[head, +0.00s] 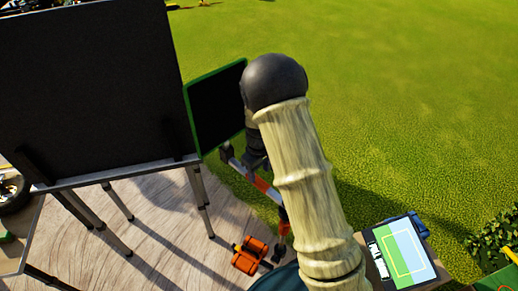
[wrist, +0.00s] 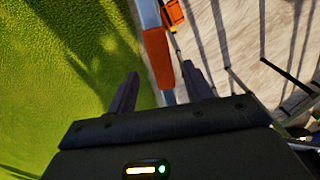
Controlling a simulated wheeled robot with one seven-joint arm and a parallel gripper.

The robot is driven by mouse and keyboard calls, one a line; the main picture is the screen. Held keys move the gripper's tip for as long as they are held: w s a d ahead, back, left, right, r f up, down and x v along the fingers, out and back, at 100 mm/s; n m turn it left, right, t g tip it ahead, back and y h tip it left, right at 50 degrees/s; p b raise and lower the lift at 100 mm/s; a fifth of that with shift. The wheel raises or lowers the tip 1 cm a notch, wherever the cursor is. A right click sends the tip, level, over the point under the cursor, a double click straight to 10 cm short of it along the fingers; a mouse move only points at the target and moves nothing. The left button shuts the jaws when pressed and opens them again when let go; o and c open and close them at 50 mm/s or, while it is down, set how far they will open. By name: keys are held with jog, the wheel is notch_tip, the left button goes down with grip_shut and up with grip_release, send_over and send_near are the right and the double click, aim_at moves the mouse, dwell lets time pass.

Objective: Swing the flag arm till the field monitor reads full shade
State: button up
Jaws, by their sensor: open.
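The flag, a black panel with a green edge (head: 215,105), stands tilted in the head view, left of my arm. Its flag arm, a grey bar with an orange band (head: 266,188), runs down to the right behind my arm. In the wrist view the orange band (wrist: 158,58) shows between the two fingers of my open gripper (wrist: 161,84); I cannot tell whether they touch it. My arm hides the gripper in the head view. The field monitor (head: 405,254), at lower right, shows a white vehicle, a yellow outline, and pale blue and green areas.
A large black panel (head: 85,90) on thin metal legs fills the left. An orange object (head: 250,255) lies on the wooden deck (head: 160,215). Open grass (head: 400,100) spreads behind and to the right. A bush (head: 497,240) stands at the right edge.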

aim_at(259, 181)
notch_tip(259, 181, up, 12)
jog(key=b, duration=0.1)
jog(key=shift+r, duration=0.15)
dwell(0.5)
jog(key=s+d+m+t, duration=0.1)
jog(key=s+d+m, duration=0.3)
jog(key=s, duration=0.5)
jog(key=s+d+m+t, duration=0.1)
jog(key=s+d+m, duration=0.3)
jog(key=s, duration=0.5)
jog(key=shift+s+d+r+t, duration=0.35)
jog(key=shift+d+r, duration=0.1)
jog(key=shift+d, duration=0.45)
